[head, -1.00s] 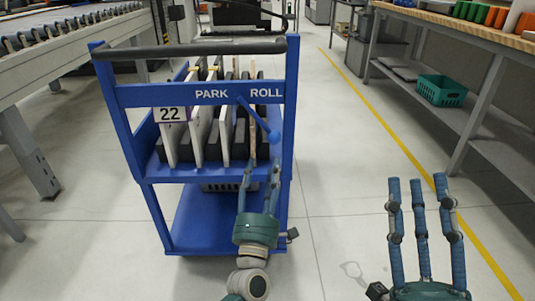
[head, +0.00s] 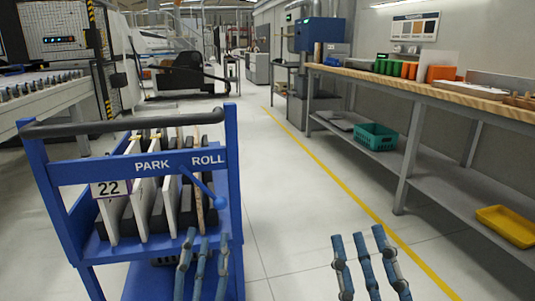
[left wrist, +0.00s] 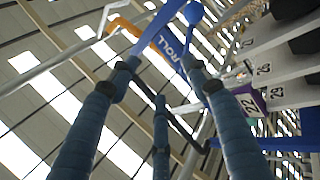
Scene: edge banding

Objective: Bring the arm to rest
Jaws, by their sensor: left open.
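My left gripper (head: 203,262) is low in the head view, in front of the right side of the blue cart (head: 232,190). Its fingers are spread and nothing is between them. In the left wrist view its fingers (left wrist: 155,105) point up past the cart's lever with a blue knob (left wrist: 193,12). My right gripper (head: 368,262) stands at the bottom right of the head view, over open floor. Its fingers are apart and empty. The palms of both grippers are below the head view's edge.
The cart holds several upright panels (head: 170,205) and a "22" label (head: 108,188). The lever knob (head: 220,202) sits by its right post. A workbench (head: 440,97) with a teal crate (head: 375,136) and a yellow tray (head: 508,226) is at right. A roller conveyor (head: 55,95) is at left. The aisle floor is clear.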

